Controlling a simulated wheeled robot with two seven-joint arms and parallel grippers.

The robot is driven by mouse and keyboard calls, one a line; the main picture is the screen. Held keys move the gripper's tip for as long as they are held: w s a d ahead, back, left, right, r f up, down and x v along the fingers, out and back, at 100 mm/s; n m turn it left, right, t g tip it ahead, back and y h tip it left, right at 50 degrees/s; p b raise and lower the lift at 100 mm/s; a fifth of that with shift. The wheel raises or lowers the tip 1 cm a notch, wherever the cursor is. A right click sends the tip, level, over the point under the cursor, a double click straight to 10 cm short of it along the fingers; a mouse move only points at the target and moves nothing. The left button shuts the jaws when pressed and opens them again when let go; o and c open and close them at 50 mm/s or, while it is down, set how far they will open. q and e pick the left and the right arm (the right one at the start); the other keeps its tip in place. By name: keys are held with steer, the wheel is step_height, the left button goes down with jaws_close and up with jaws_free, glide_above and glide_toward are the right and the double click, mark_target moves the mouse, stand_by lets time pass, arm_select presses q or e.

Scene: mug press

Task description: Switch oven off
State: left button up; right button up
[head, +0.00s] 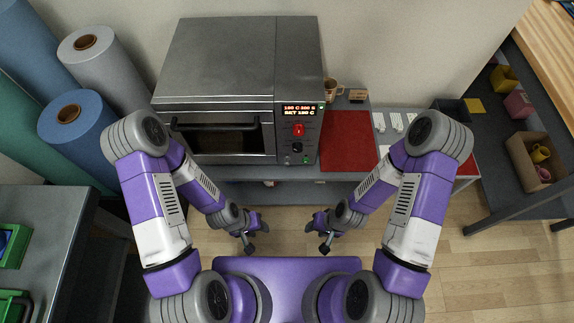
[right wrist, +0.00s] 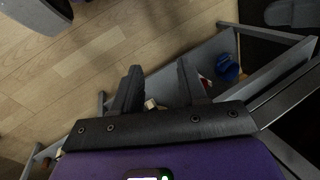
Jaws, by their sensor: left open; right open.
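The oven (head: 235,85) is a steel box with a dark glass door, standing on a grey bench at the back. Its control panel (head: 298,133) on the right side has a lit red display, a red knob or switch (head: 298,130), a black knob (head: 297,147) and a small green light or button (head: 306,160). My left gripper (head: 249,236) is open and empty in front of the bench, below the oven. My right gripper (head: 322,238) is open and empty to the right of it, apart from the oven.
A red mat (head: 348,140) lies on the bench right of the oven, with a mug (head: 332,90) behind it. Large rolls (head: 80,125) stand at left. A dark shelf with a cardboard box (head: 535,160) is at right. Wooden floor (head: 440,250) is free in front.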

steer(key=shift+c, duration=1.2)
steer(key=w+r+p, duration=0.1)
steer(key=w, duration=0.1)
steer(key=w+a+r+t+p, duration=0.1)
steer(key=w+r+p, duration=0.1)
steer(key=w, duration=0.1)
steer(key=w+r+t+h+p, duration=0.1)
steer(key=w+p, duration=0.1)
steer(key=w, duration=0.1)
steer(key=shift+w+a+r, duration=0.25)
steer(key=shift+a+r, duration=0.05)
steer(key=shift+a, duration=0.1)
jaws_close()
steer(key=w+a+r+n+t+h+p, duration=0.1)
steer(key=w+a+r+t+p, duration=0.2)
steer(key=w+r, duration=0.4)
steer(key=w+a+p, duration=0.1)
steer(key=w+a, duration=0.1)
steer(key=w, duration=0.1)
steer(key=shift+w+r+p, duration=0.25)
steer(key=shift+w+p, duration=0.15)
